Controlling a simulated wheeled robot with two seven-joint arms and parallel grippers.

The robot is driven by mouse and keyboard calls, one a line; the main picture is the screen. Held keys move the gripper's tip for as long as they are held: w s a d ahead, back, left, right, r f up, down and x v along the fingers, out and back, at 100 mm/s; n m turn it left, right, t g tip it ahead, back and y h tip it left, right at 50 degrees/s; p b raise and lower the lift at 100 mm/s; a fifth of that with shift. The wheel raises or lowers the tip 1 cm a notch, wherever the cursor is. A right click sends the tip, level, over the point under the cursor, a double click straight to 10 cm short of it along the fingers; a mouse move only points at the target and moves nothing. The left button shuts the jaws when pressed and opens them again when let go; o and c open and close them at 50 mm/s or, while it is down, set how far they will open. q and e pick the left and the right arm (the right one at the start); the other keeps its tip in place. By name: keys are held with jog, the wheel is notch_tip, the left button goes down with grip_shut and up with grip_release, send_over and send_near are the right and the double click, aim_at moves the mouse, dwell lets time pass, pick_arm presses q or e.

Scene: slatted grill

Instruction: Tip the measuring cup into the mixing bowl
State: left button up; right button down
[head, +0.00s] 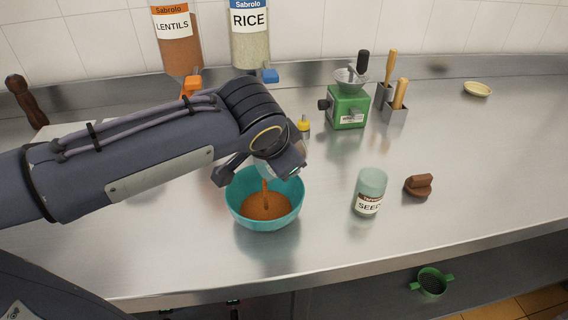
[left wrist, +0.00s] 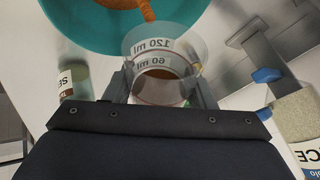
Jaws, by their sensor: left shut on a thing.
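My left gripper (head: 258,172) is above the teal mixing bowl (head: 286,210), shut on a clear measuring cup. In the left wrist view the measuring cup (left wrist: 165,52) is between the fingers, with 120 ml and 60 ml marks and some orange-brown contents inside. In the head view the arm hides most of the cup. An orange-brown stream (head: 265,192) falls into the bowl, where orange-brown contents (head: 262,207) cover the bottom. The stream also shows at the top of the left wrist view (left wrist: 147,9). The right gripper is not in view.
Lentils (head: 178,45) and rice (head: 249,40) dispensers hang at the back wall. A green grinder (head: 348,107) is farther back. The counter's right side is mostly clear.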

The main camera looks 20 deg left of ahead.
pick_arm(q)
jog(key=shift+s+a+r+n+t+h+b, duration=0.25)
jog(key=shift+t+h+b, duration=0.4)
jog(key=shift+b, duration=1.35)
jog(key=shift+s+a+r+n+t+h+b, duration=0.25)
jog(key=shift+t+b, duration=0.7)
jog(key=shift+b, duration=1.05)
jog(key=shift+s+r+t+b, duration=0.2)
jog(key=shift+t+b, duration=0.1)
jog(key=shift+b, duration=0.25)
jog(key=shift+r, duration=0.1)
